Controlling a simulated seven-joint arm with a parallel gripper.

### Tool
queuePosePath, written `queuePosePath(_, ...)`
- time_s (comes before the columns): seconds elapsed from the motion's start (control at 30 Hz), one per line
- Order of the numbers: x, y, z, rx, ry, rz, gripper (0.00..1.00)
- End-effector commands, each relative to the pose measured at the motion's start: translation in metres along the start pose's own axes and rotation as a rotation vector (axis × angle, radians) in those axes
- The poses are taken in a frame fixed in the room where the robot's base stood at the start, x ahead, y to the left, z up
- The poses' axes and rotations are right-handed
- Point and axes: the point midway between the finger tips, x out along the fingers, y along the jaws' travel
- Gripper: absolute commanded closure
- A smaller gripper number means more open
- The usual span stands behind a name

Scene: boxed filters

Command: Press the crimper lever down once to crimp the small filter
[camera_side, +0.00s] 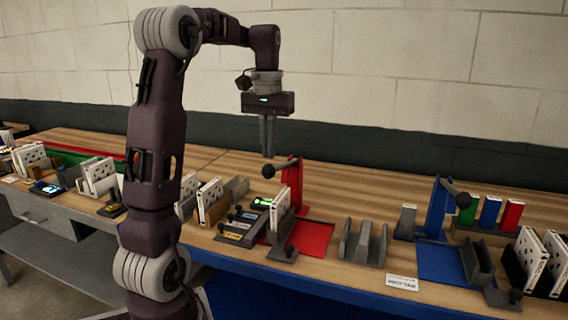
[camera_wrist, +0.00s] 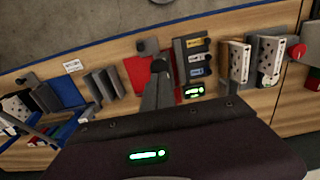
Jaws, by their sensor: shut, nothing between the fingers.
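The red crimper (camera_side: 296,185) stands upright on a red base plate (camera_side: 315,238). Its lever ends in a dark ball knob (camera_side: 268,171), raised and pointing left. A white filter (camera_side: 280,208) stands upright at the red crimper. My gripper (camera_side: 268,155) is shut and empty, pointing down just above the knob; a small gap shows in the side view. In the wrist view my fingers (camera_wrist: 155,95) overlap the knob (camera_wrist: 160,66) and hide most of the lever. A blue crimper (camera_side: 436,208) with its own raised dark knob (camera_side: 463,199) stands farther right.
A grey block with coloured labels (camera_side: 235,236) and spotted white filters (camera_side: 210,200) stand left of the red crimper. A grey slotted holder (camera_side: 362,243) stands to its right. Green, blue and red blocks (camera_side: 490,212) stand at far right. Bare wood lies behind the crimpers.

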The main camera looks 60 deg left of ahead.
Motion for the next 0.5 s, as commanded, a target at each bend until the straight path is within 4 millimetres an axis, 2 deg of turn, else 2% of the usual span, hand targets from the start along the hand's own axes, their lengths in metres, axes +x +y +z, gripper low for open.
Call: queuePosePath(0.5,0.020,0.000,0.001,0.000,-0.001,0.000,1.00)
